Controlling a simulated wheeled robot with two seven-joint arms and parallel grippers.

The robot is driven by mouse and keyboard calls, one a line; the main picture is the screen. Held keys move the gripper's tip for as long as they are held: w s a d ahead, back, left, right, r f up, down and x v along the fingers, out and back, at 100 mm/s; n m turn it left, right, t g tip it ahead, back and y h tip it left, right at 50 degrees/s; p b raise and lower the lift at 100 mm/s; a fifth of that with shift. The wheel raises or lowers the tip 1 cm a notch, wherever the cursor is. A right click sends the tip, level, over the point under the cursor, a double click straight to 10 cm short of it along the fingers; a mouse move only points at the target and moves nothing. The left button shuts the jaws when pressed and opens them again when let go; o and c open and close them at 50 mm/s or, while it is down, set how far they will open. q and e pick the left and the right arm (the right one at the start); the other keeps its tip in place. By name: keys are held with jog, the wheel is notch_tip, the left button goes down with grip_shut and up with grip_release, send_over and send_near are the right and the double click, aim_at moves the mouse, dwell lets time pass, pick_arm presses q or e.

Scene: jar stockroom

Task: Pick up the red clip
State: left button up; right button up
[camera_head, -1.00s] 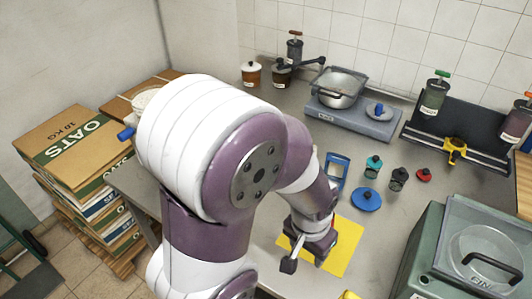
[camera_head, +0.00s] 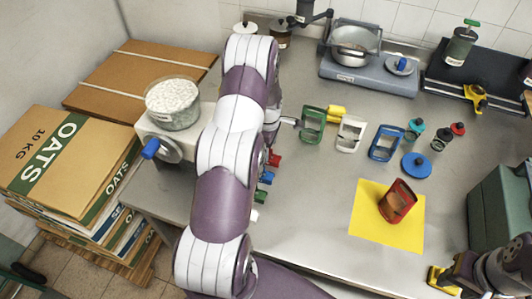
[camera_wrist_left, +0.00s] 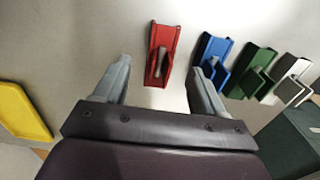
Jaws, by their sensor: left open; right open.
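The red clip (camera_wrist_left: 162,55) lies on the grey worktop in the left wrist view, ahead of and between the fingers of my left gripper (camera_wrist_left: 158,82). The fingers are open and empty; the clip appears apart from them. In the head view the red clip (camera_head: 273,158) shows small beside my left arm, which hides most of my left gripper. My right gripper (camera_head: 452,275) is partly in view at the lower right, away from the clip, and its fingers are hard to make out.
Blue (camera_wrist_left: 214,62), green (camera_wrist_left: 258,72) and white (camera_wrist_left: 292,82) clips lie in a row right of the red one. Green (camera_head: 312,124), white (camera_head: 351,134) and blue (camera_head: 386,144) frames stand behind.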

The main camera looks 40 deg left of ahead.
pick_arm(q)
jog(key=f, duration=0.2)
jog(key=shift+d+f, duration=0.3)
jog(key=shift+a+f, duration=0.1)
jog(key=shift+f, duration=0.25)
jog(key=shift+a+f, duration=0.1)
jog(key=shift+a, duration=0.1)
jog(key=shift+d, duration=0.2)
jog(key=c, duration=1.1)
pick_arm(e)
jog(key=shift+d+r, duration=0.1)
jog(key=shift+r, duration=0.45)
pick_arm(q)
jog(key=shift+a, duration=0.1)
